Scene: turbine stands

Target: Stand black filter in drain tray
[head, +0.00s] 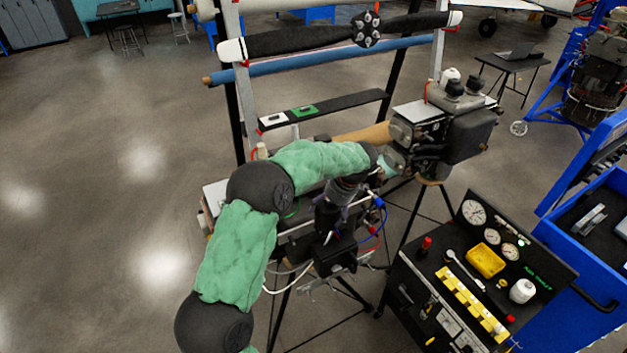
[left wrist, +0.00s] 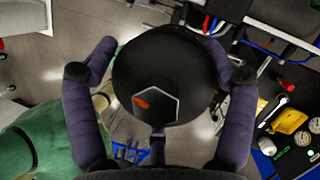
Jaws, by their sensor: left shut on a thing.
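My left arm reaches in over the engine stand in the head view, and its gripper (head: 346,188) points down there, partly hidden by the arm and by dark parts. In the left wrist view the left gripper (left wrist: 160,52) has its two purple-grey fingers on either side of the black filter (left wrist: 165,85), shut on it. The filter shows as a broad, round black body with an orange mark and a pale outline on its near face. I cannot clearly make out the filter in the head view. I cannot pick out the drain tray with certainty. My right gripper is not in view.
A black tool cart (head: 470,290) with gauges, a yellow box (head: 486,260) and a white bottle (head: 522,291) stands at the lower right. A blue cabinet (head: 590,255) is beyond it. A propeller rack (head: 340,55) rises behind the stand. Floor at the left is clear.

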